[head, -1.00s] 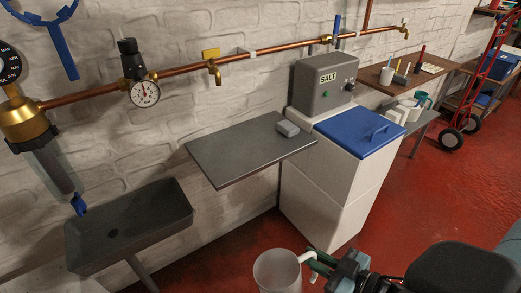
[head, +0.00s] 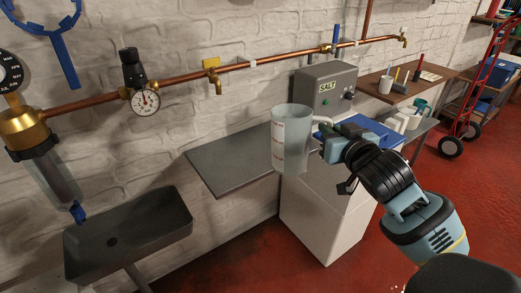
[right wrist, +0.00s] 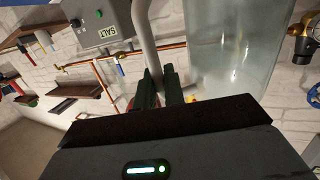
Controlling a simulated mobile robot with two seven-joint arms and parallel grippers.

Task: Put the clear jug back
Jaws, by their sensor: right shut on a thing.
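The clear jug (head: 291,142), with red markings on its side, is upright in the air in front of the grey shelf (head: 217,163) in the head view. My right gripper (head: 326,137) is shut on its white handle, to the right of the jug body. In the right wrist view the jug (right wrist: 235,45) fills the upper right and the fingers (right wrist: 160,90) close around the handle (right wrist: 147,45). The jug hides part of the shelf and the wall. My left gripper is not in view.
A dark sink (head: 128,232) is at the lower left. The white cabinet with a blue lid (head: 372,131) and the grey SALT box (head: 325,92) stand behind my right arm. A copper pipe with a pressure gauge (head: 145,101) and taps runs along the brick wall.

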